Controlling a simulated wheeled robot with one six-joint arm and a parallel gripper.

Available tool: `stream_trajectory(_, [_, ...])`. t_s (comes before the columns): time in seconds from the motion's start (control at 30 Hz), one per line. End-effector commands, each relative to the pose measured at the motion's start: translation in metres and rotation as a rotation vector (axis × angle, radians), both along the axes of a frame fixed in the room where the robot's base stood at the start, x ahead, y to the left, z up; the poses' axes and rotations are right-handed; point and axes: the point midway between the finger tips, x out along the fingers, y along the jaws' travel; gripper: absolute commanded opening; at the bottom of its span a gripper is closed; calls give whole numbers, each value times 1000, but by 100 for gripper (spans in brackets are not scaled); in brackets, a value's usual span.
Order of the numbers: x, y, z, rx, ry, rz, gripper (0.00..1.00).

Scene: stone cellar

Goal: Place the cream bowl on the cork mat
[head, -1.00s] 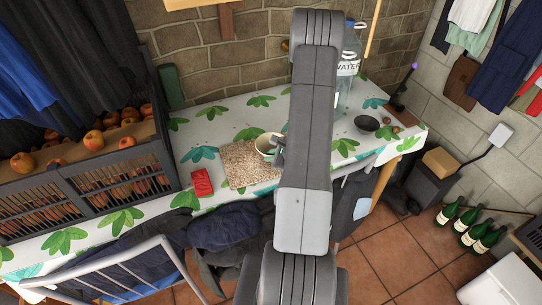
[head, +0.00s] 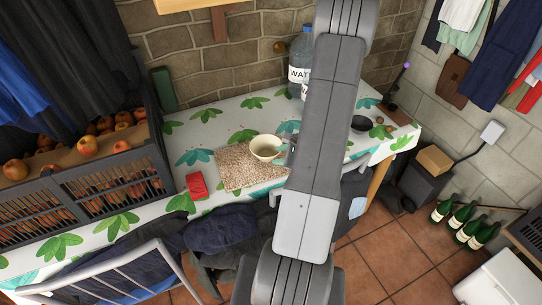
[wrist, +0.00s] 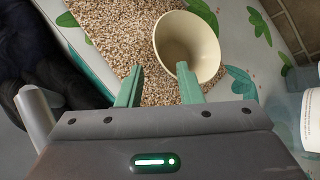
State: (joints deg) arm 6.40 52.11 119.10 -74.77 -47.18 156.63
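The cream bowl (head: 265,147) looks upright at the far right part of the speckled brown cork mat (head: 230,172). In the wrist view the bowl (wrist: 190,45) has its open top towards the camera, with the mat (wrist: 115,35) to its left and below it. Its base is hidden, so I cannot tell whether it lies wholly inside the mat's edge. My gripper (wrist: 160,78) has its green fingers apart with nothing between them. The right fingertip is close to the bowl's near side; contact is unclear. In the head view my arm hides most of the gripper.
A red item (head: 197,186) lies left of the mat. Crates of apples (head: 100,185) stand at the left. A water bottle (head: 299,70) stands behind, partly hidden by my arm. A dark bowl (head: 362,123) is at the right. Dark clothing (head: 222,228) hangs at the table's front.

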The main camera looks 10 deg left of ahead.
Motion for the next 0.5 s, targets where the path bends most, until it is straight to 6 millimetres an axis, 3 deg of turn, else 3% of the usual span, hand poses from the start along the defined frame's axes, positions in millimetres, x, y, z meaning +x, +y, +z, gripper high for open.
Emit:
stream_trajectory(0.2, [-10, -19, 19, -1, -1, -1, 33])
stream_trajectory(0.5, [-14, -24, 23, 0, 1, 1, 33])
